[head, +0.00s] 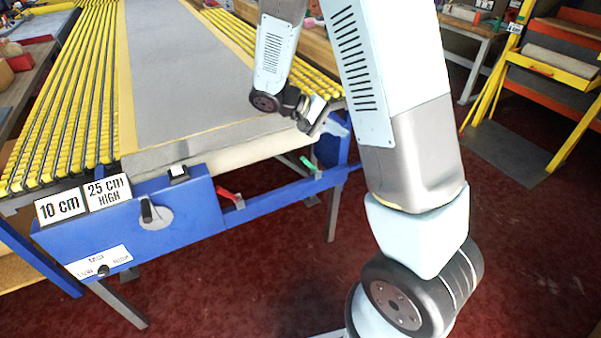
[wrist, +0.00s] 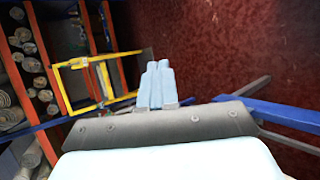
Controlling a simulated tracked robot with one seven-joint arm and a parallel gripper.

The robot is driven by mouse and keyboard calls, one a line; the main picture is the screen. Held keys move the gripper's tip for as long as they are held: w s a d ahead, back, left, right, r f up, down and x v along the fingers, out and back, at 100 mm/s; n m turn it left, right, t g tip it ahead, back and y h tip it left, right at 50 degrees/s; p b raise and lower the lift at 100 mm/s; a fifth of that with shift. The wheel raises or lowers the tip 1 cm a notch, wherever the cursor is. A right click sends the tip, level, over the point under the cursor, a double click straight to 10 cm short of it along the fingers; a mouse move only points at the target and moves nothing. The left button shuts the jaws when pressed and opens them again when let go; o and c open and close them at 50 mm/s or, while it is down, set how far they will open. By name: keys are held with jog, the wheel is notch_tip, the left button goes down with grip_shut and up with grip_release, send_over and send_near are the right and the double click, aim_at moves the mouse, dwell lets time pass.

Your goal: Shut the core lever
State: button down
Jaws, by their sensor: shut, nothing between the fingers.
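No label that I can read names the core lever. A red lever (head: 231,196) sits on the blue frame (head: 270,192) at the front of the machine, and a green lever (head: 311,164) sits farther right along it. Which of them is the core lever I cannot tell. My gripper (head: 313,116) is above the right front corner of the machine, above the green lever and apart from it. In the wrist view its pale fingers (wrist: 157,84) are together with nothing between them. Neither lever shows clearly in the wrist view.
A blue panel (head: 190,210) carries a black-handled dial (head: 154,213), and signs reading 10 cm (head: 59,206) and 25 cm HIGH (head: 108,193). A yellow rack (head: 553,66) stands at right. The red floor (head: 530,240) is open.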

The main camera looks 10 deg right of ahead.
jog(key=w+a+f+n+t+h, duration=0.25)
jog(key=w+f+h, duration=0.25)
jog(key=f, duration=0.4)
jog(key=n+t, duration=0.9)
jog(key=t, duration=0.6)
send_near(309, 165)
jog(key=s+a+r, duration=0.1)
jog(key=s+r, duration=0.3)
jog(key=r, duration=0.1)
notch_tip(309, 165, down, 9)
jog(key=s+a+n+t+y, duration=0.1)
jog(key=a+n+t+y, duration=0.1)
jog(key=n+t+y, duration=0.4)
jog(key=shift+a+y, duration=0.4)
jog(key=shift+r, duration=0.2)
jog(key=s+d+r+x, duration=0.1)
jog(key=d+x, duration=0.1)
jog(key=x, duration=1)
jog(key=shift+d+r, duration=0.2)
jog(key=shift+r, duration=0.15)
jog(key=shift+a, duration=0.1)
